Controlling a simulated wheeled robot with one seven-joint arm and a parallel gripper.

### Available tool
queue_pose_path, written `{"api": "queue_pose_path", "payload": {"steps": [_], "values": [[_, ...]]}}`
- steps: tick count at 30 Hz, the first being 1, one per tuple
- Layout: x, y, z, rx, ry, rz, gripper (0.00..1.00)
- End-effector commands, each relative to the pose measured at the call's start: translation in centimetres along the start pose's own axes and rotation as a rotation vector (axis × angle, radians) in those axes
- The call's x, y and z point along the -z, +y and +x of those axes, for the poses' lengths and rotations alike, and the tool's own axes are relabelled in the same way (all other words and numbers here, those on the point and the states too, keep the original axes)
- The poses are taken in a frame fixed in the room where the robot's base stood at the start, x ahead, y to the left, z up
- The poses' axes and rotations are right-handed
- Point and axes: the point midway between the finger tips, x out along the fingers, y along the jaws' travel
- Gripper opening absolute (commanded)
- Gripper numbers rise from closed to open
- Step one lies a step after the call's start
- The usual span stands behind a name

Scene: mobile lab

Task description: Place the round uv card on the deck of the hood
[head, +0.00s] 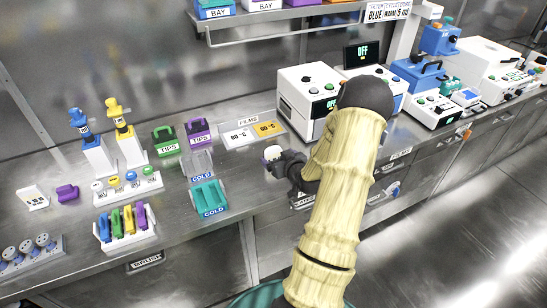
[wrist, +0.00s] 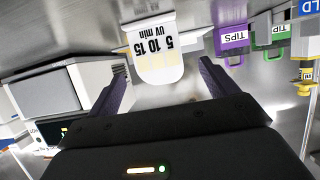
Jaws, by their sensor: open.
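The round uv card (wrist: 156,42) is white with a rounded end and printed "5 10 15 uv min". In the wrist view it lies ahead of my gripper (wrist: 162,70), between the two dark fingers, with a gap on each side. My gripper is open. In the head view my gripper (head: 279,162) is low over the front part of the steel bench, at the white rounded card (head: 272,153). My fingers partly hide the card there. I cannot make out the hood or its deck in either view.
A films mat (head: 253,133) with two cards lies behind my gripper. A white device (head: 308,98) stands behind to the right. Green (head: 165,139) and purple tips boxes (head: 199,133) and a teal cold rack (head: 209,196) are to the left. The bench's front edge is close.

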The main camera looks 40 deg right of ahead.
Motion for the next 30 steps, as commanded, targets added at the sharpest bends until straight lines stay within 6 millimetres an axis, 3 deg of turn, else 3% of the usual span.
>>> {"api": "queue_pose_path", "payload": {"steps": [5, 15, 30], "values": [[-0.1, 0.0, 0.8, 0.001, 0.0, 0.001, 0.85], [-0.4, 0.2, 5.0, 0.0, 0.001, 0.001, 0.85], [-0.4, 0.2, 5.2, 0.0, 0.0, 0.0, 0.85]]}}
